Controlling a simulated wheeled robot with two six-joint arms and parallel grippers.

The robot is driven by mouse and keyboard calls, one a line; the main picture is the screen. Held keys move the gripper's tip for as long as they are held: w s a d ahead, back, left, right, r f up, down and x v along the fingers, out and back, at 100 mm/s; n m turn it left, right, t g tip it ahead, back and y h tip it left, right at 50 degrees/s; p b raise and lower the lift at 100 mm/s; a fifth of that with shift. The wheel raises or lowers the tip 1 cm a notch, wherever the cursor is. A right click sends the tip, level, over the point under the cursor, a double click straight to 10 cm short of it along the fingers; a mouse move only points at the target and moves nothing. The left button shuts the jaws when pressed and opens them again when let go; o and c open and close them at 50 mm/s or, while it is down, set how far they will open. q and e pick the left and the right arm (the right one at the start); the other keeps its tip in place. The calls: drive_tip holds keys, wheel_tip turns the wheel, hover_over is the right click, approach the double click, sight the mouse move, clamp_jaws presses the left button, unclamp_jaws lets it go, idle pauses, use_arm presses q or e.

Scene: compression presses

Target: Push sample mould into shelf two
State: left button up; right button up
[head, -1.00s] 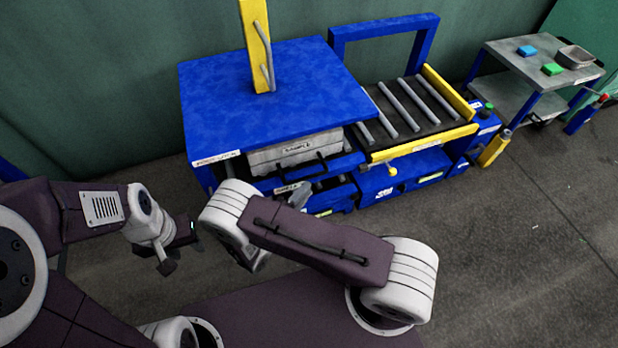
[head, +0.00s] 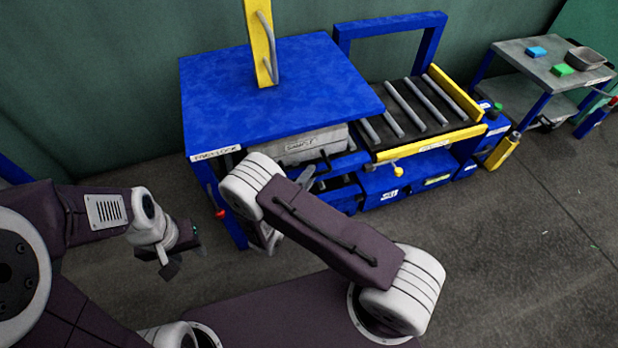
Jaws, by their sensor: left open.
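The grey sample mould (head: 312,143), a flat block with a label and a dark front handle, sits under the blue top of the press (head: 265,95). Its left part is hidden behind my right arm. My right gripper (head: 304,178) is mostly hidden behind that arm; a grey piece of it shows just below and in front of the mould. I cannot tell whether it touches the mould or how its jaws stand. My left gripper (head: 184,257) is open and empty, out in front of the press on the left, apart from the mould.
A roller conveyor (head: 405,108) with yellow side rails adjoins the press on the right. A blue drawer unit (head: 400,185) is below it. A grey trolley (head: 550,68) with small blocks and a tray stands at the far right. The floor in front right is clear.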

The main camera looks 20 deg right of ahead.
clamp_jaws()
idle(1.4)
